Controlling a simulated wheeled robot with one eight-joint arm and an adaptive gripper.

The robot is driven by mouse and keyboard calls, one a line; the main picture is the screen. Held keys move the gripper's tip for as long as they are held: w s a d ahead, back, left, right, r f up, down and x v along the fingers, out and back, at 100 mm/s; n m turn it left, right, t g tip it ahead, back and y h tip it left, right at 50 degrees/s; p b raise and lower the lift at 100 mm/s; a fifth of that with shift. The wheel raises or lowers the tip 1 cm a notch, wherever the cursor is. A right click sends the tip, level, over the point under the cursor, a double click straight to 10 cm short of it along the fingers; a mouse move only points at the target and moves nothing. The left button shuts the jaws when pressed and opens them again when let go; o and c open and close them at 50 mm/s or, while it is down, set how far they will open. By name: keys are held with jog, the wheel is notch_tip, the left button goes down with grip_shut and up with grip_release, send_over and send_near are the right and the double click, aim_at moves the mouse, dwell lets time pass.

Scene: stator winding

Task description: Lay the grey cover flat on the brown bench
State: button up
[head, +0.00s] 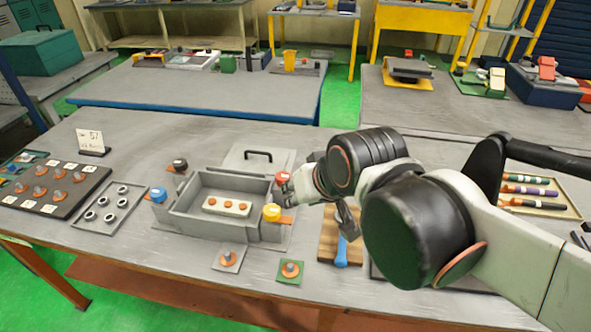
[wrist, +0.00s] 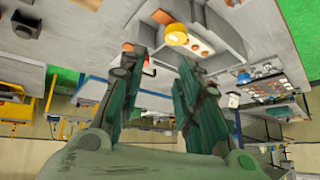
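The grey cover (head: 240,158), a flat plate with a black handle (head: 257,154), lies behind the open grey box (head: 187,205) on the bench (head: 135,140). The bench top looks grey, with brownish-red framing below. The cover appears flat; part of its right side is hidden by my arm. My gripper (head: 286,190) is at the box's right side, close to the red knob (head: 282,178) and the yellow knob (head: 271,212). In the wrist view my gripper's two fingers (wrist: 157,62) stand apart with nothing clearly held between them. Contact with anything cannot be told.
The box holds a pale block with orange studs (head: 227,206). A dark tray (head: 52,188) and a grey tray of rings (head: 110,207) lie left. A card (head: 91,140) stands behind them. A blue-handled tool (head: 341,250) is at right. Clear bench lies at back left.

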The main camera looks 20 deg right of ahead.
jog(key=shift+s+d+f+n+h, duration=0.2)
jog(key=shift+s+n, duration=0.2)
jog(key=shift+s, duration=0.45)
jog(key=shift+s+d+f+n+h, duration=0.15)
jog(key=shift+s+n, duration=0.25)
jog(key=shift+s, duration=0.4)
jog(key=shift+r, duration=0.1)
